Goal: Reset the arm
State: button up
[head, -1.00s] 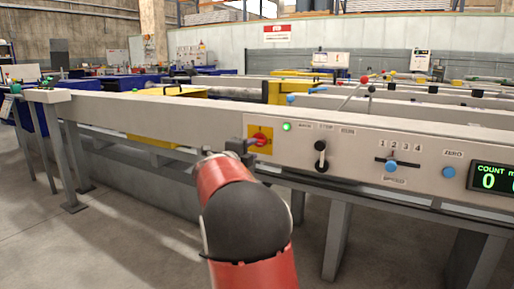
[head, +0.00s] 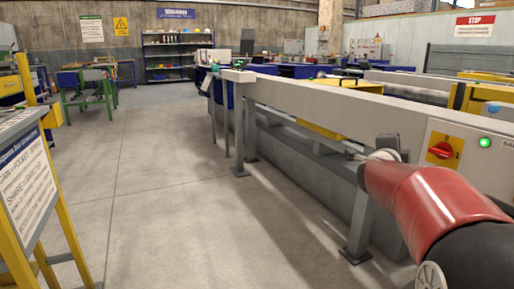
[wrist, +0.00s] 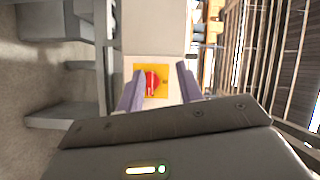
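My gripper (wrist: 160,90) shows in the wrist view with its two fingers apart and nothing between them. A red rotary switch (wrist: 152,82) on a yellow plate lies beyond the fingertips, framed between them. The same red switch (head: 441,151) shows in the head view on the front face of the runout table (head: 330,108), with a lit green lamp to its right. My red arm reaches from the lower right toward the table's face.
Grey table legs (head: 358,225) stand below the beam. A yellow-framed sign (head: 28,178) stands at the left. The concrete floor (head: 150,170) between sign and table is clear. A blue shelf (head: 168,55) and a green workbench (head: 88,90) stand farther back.

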jog(key=s+a+f+n+y, duration=0.3)
jog(key=s+a+n+y, duration=0.4)
jog(key=a, duration=0.4)
jog(key=s+a+f+n+y, duration=0.45)
jog(key=s+a+n, duration=0.25)
jog(key=a+n, duration=0.25)
jog(key=s+a+f+n+g, duration=0.1)
jog(key=s+f+n+g, duration=0.25)
jog(key=s+f, duration=0.45)
jog(key=s+a+f+n+g, duration=0.2)
jog(key=s+f+n+g, duration=0.15)
jog(key=s, duration=0.85)
notch_tip(320, 180, up, 13)
jog(key=p, duration=1.3)
jog(key=shift+w+d+g, duration=0.15)
jog(key=shift+w+g, duration=0.15)
jog(key=shift+g, duration=0.1)
jog(key=shift+d+m, duration=0.15)
jog(key=shift+m, duration=0.1)
